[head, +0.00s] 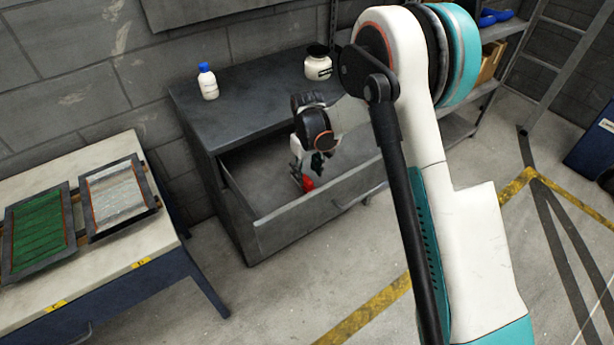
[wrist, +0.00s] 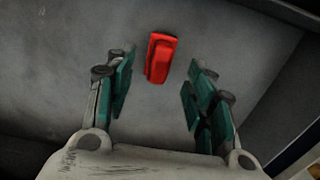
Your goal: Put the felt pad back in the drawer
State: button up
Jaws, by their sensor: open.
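The drawer (head: 258,238) of the grey workbench is pulled open; its floor fills most of the wrist view (wrist: 60,60). A small red block-shaped piece (head: 308,184), probably the felt pad, is in the drawer. In the wrist view the red piece (wrist: 160,57) shows between and just beyond the fingertips, with a gap on both sides. My gripper (head: 312,166) is over the drawer, pointing down, with its green-padded fingers apart and empty. How high the fingers are above the drawer floor I cannot tell.
On the workbench top (head: 245,105) stand a white bottle with a blue cap (head: 208,84) and a white jar with a dark lid (head: 318,66). A pale table (head: 120,262) with two framed panels stands at left. The floor in front of the drawer is clear.

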notch_tip(320, 180, up, 8)
jog(key=p, duration=0.2)
jog(key=shift+f, duration=0.15)
notch_tip(320, 180, up, 13)
jog(key=m+t, duration=0.2)
send_over(307, 179)
jog(key=s+d, duration=0.5)
jog(key=d, duration=0.1)
jog(key=s+d+r+m+t, duration=0.1)
jog(key=s+d+r, duration=0.5)
jog(key=s+r, duration=0.2)
jog(key=s+d+m+t, duration=0.2)
jog(key=s+d, duration=0.1)
jog(key=s, duration=0.6)
jog(key=s+d+r+m+t, duration=0.1)
jog(key=s+d, duration=0.3)
jog(key=s, duration=0.5)
jog(key=shift+d+r+m+t, duration=0.25)
jog(key=shift+m+t, duration=0.15)
jog(key=shift+t, duration=0.2)
jog(key=shift+s, duration=0.1)
